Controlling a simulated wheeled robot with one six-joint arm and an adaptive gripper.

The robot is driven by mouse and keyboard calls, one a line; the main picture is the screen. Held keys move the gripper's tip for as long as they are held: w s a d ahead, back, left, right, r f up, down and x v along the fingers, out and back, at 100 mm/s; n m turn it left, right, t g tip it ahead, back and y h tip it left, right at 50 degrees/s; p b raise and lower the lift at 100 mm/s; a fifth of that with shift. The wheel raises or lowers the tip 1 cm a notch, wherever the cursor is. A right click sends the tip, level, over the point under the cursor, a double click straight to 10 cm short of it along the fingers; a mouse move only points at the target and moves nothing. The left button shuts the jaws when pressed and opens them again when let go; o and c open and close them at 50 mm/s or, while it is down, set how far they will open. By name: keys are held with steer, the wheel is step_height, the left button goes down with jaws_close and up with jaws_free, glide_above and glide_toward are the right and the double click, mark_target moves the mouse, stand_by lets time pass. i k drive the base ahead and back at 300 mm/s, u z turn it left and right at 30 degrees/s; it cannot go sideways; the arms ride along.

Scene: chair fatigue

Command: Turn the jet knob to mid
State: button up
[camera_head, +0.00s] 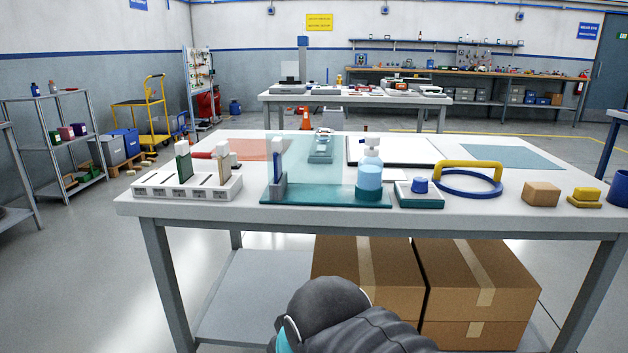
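A blue knob (420,185) stands on a small white-topped box with a teal base (432,201), near the front edge of the white table, right of centre. It is the only clear knob on this table; no label or position marks are readable, so its setting cannot be told. A clear bottle with blue liquid (369,178) stands just left of it on a teal base plate (330,194), beside a clear upright panel (310,160). A dark, rounded part of my arm shows at the bottom centre, below the tabletop. My gripper is not visible.
A blue ring with a yellow handle (467,182) lies right of the knob box. Farther right are a tan block (541,194) and a yellow piece (584,197). A white slotted holder (187,186) stands at left.

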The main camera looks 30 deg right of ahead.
mark_target(420, 184)
steer(key=z, duration=1.35)
steer(key=k, duration=0.5)
steer(key=u, duration=0.95)
steer(key=i, duration=0.7)
steer(key=z, duration=1.35)
